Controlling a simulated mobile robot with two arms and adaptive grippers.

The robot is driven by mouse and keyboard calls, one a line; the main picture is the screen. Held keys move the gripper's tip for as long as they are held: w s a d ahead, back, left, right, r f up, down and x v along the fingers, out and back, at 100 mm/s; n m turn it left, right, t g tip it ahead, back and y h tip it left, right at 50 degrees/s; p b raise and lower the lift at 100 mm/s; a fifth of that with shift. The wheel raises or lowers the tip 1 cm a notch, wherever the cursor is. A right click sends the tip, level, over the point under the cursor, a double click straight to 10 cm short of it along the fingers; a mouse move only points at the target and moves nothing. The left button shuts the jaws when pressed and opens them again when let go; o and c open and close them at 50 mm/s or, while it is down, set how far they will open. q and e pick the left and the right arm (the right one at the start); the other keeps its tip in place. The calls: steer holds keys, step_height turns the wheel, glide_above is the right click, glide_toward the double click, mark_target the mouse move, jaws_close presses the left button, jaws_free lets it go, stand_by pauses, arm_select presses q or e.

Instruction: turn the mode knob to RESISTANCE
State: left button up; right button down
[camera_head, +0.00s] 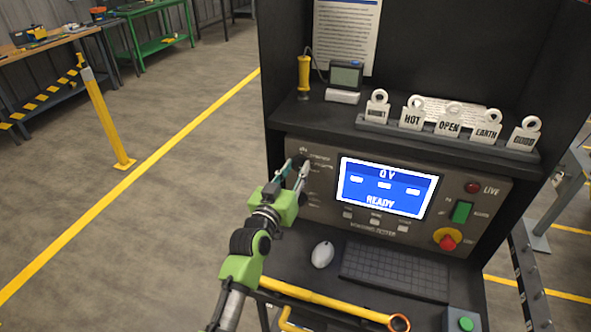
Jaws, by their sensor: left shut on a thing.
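The winding tester (325,228) is a dark grey panel on a black cabinet. Its blue screen (386,187) reads 0 V and READY. My left gripper (297,166) is at the panel's left part, left of the screen, with its fingers shut on the mode knob. The knob itself is hidden behind the fingers, so its pointer cannot be read. Small white labels (320,160) show beside the fingers, too small to read surely. My right gripper is not in view.
A red LIVE lamp (472,187), a green switch (461,212) and a red knob on yellow (447,240) are at the panel's right. Below lie a mouse (322,254), a keyboard (395,270) and a yellow rod (330,301). Tags (449,121) stand above.

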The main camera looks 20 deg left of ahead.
arm_select(q)
steer(key=shift+n, duration=0.4)
steer(key=n+p, duration=0.1)
steer(key=n, duration=0.2)
steer(key=shift+n, duration=0.3)
steer(key=shift+f+n+p, duration=0.1)
steer(key=shift+n+p, duration=0.3)
steer(key=shift+n, duration=1.7)
steer(key=o, duration=1.1)
steer(key=shift+s, duration=0.25)
steer(key=s, duration=1.1)
steer(key=shift+s+a+f, duration=0.1)
steer(key=shift+s+a, duration=0.15)
steer(key=shift+a, duration=0.1)
